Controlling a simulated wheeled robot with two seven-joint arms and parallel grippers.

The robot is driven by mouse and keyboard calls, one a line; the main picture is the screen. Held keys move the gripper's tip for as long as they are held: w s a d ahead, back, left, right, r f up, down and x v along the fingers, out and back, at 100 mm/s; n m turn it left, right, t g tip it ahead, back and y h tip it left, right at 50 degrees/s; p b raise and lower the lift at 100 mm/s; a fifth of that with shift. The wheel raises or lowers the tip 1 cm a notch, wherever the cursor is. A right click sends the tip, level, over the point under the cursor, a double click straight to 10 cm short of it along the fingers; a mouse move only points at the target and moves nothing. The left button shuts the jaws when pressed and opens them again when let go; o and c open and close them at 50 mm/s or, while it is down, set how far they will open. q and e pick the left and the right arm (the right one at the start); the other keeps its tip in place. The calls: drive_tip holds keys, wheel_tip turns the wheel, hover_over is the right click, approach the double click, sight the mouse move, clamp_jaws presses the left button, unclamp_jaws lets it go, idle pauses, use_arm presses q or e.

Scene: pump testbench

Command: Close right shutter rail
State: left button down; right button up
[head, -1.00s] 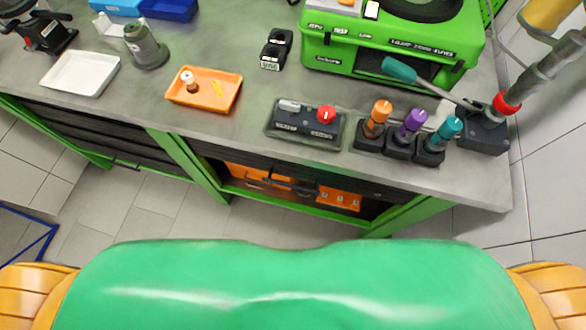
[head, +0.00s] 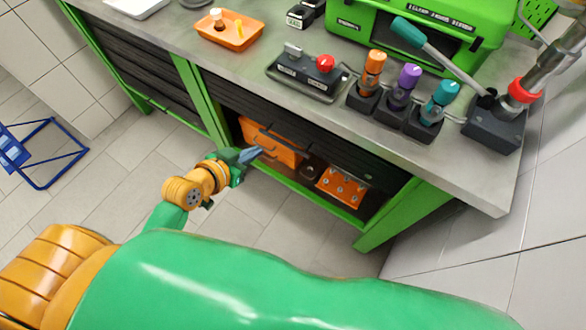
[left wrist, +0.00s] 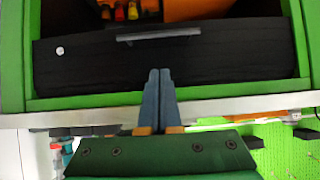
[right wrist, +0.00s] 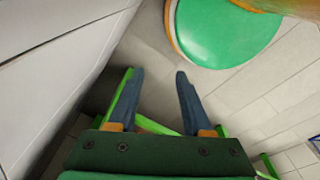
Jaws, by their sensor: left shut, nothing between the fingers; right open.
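The right shutter rail is a black panel (head: 318,137) at the top of the right cabinet opening under the bench. In the left wrist view the black panel (left wrist: 90,62) fills the middle and carries a grey bar handle (left wrist: 158,36). The opening is uncovered beyond the panel's handle edge. My left gripper (head: 257,152) is in front of this opening, fingers together and empty. In the left wrist view its fingertips (left wrist: 159,70) overlap the panel below the handle; contact cannot be told. My right gripper (right wrist: 160,74) is open and empty, away from the shutter, and outside the head view.
Orange bins (head: 272,144) and an orange holder (head: 341,186) sit inside the cabinet. Green posts (head: 204,100) frame the opening. The bench top (head: 205,60) overhangs it, holding a control box (head: 307,75) and several coloured knobs. Floor (head: 285,225) in front is clear.

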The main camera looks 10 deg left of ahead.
use_arm(q)
drive_tip(key=f+b+x, duration=0.1)
drive_tip(key=b+x, duration=0.2)
drive_tip(key=x, duration=1)
drive_tip(key=shift+s+a, duration=0.25)
drive_tip(key=shift+s, duration=0.15)
use_arm(e)
drive_tip(key=f, duration=0.2)
drive_tip(key=a+f, duration=0.1)
drive_tip(key=shift+w, duration=0.25)
drive_tip(key=shift+d+f, duration=0.1)
